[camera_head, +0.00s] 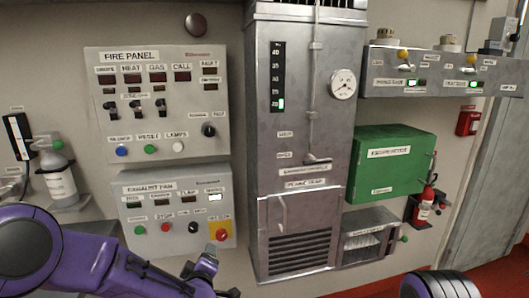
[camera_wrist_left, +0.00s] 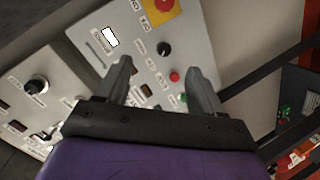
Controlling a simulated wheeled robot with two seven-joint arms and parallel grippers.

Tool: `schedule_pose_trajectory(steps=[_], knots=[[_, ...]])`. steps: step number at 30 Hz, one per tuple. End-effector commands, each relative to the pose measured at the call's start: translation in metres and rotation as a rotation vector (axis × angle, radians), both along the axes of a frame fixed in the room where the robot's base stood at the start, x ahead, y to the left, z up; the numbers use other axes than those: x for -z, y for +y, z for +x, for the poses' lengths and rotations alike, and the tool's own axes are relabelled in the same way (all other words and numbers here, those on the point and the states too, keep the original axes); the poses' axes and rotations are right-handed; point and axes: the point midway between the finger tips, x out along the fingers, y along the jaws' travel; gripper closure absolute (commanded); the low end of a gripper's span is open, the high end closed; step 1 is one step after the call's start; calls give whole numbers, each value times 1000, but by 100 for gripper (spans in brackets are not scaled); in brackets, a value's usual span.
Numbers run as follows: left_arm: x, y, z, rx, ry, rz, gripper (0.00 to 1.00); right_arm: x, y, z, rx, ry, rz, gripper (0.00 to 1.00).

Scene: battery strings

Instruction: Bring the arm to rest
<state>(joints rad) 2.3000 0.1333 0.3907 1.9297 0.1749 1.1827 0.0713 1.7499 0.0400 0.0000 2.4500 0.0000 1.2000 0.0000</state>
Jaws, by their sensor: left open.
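My left arm (camera_head: 110,262) is purple and comes in from the lower left in the head view. Its gripper (camera_head: 212,274) is near the bottom edge, just below the exhaust fan panel (camera_head: 158,196). In the left wrist view the two grey fingers of the left gripper (camera_wrist_left: 162,76) stand apart with nothing between them. The exhaust fan panel also shows behind the fingers in the left wrist view (camera_wrist_left: 180,48); I cannot tell the exact gap to it. My right gripper is not in view.
The fire panel (camera_head: 158,108) hangs above the exhaust fan panel. A tall grey cabinet (camera_head: 300,130) stands to the right, then a green box (camera_head: 388,165) and a fire extinguisher (camera_head: 425,205). A red emergency knob (camera_head: 221,234) sits close to the left gripper in the head view.

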Motion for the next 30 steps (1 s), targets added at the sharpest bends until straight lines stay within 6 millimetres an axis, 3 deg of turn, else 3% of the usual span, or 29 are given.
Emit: schedule_pose_trajectory(steps=[1,3,5,9,12,16,18,21,30], knots=[[41,9,-26,27,89,61,33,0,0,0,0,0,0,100],[90,23,-65,66,206,139,33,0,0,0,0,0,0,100],[128,36,-103,100,310,199,33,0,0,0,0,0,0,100],[198,71,-206,172,564,309,33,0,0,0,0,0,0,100],[230,97,-283,211,745,362,33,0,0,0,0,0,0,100],[251,125,-363,230,937,411,33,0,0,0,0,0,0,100],[260,135,-389,233,1001,430,33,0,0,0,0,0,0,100],[267,134,-408,246,1044,428,33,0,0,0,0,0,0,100],[268,134,-409,246,1048,425,33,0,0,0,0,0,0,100]])
